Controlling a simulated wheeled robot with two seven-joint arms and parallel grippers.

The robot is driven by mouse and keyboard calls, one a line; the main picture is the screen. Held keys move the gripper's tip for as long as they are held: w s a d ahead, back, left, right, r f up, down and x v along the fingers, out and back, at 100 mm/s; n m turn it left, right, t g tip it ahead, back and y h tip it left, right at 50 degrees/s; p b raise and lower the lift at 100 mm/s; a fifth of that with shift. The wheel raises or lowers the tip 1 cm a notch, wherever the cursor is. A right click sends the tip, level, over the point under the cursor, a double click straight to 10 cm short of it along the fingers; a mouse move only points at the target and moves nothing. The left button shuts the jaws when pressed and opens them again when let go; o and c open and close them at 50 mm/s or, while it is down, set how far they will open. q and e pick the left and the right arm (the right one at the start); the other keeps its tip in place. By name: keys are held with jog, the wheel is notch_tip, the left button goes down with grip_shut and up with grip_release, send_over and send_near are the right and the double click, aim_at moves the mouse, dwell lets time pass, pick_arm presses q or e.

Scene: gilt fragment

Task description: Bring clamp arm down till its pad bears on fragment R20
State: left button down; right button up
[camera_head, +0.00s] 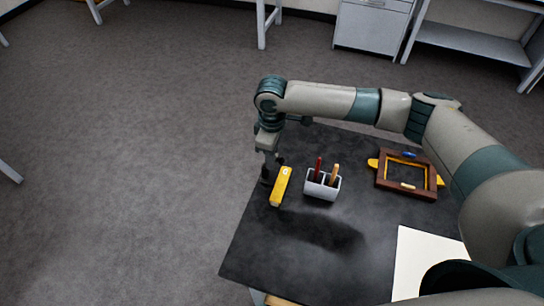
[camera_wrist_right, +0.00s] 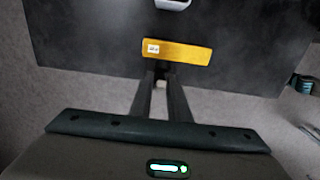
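A long yellow-gold bar with a small white label lies on the dark tabletop; I take it as fragment R20 (camera_head: 281,187), though the label is too small to read. It also shows in the right wrist view (camera_wrist_right: 185,51), just beyond my fingertips. My right gripper (camera_head: 268,174) points down beside the bar's left side, near the table's left edge. In the right wrist view its fingers (camera_wrist_right: 161,76) reach toward the bar's near edge, with a gap between them and something small and dark at the tips. I cannot make out the clamp arm or its pad. My left gripper is out of view.
A light grey holder (camera_head: 322,187) with a red and an orange-handled tool stands right of the bar. A brown frame (camera_head: 383,173) with yellow, blue and cream pieces lies farther right. A white sheet (camera_head: 425,262) lies at the front right. The table's front left (camera_head: 275,255) is clear.

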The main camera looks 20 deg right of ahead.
jog(key=shift+d, duration=0.1)
grip_shut()
jog(key=shift+s+d+f+t+y, duration=0.2)
jog(key=shift+t+y, duration=0.2)
jog(key=shift+y, duration=0.3)
jog(key=shift+s+d+f+t+y, duration=0.2)
jog(key=shift+d+f+t+y, duration=0.15)
jog(key=shift+t+y, duration=0.45)
jog(key=shift+s+d+f+t+y+b, duration=0.15)
jog(key=shift+f+t+y+b, duration=0.3)
jog(key=shift+y, duration=0.45)
jog(key=shift+d+t+y+b, duration=0.1)
jog(key=shift+t+y+b, duration=0.25)
jog(key=shift+y+b, duration=0.15)
jog(key=o, duration=0.7)
grip_release()
jog(key=shift+c, duration=0.2)
